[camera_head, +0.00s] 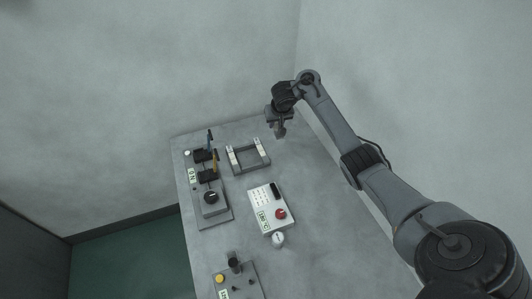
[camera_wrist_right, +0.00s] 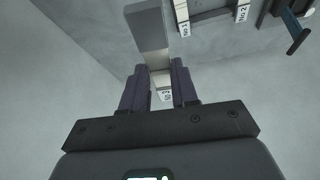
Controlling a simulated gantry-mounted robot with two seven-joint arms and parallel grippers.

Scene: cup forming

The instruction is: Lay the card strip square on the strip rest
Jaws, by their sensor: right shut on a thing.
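My right gripper (camera_head: 280,117) hangs over the table's far right corner. Its dark fingers (camera_wrist_right: 160,88) are shut on a flat grey strip (camera_wrist_right: 149,27), which I take to be the card strip. Its part between the fingers is paler, with a small white label below. The strip also shows under the gripper in the head view (camera_head: 280,131). A low grey frame (camera_head: 250,167) with two pale side bars, likely the strip rest, lies left of the gripper, apart from it. The wrist view shows its labels No.1 (camera_wrist_right: 185,28) and No.2 (camera_wrist_right: 242,13). My left gripper is out of view.
A grey station (camera_head: 218,219) with a black knob and upright blue and amber pieces stands left of the frame. A white control box (camera_head: 265,206) with a red button is nearer. Another station (camera_head: 238,278) is at the near edge. The table's right side looks clear.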

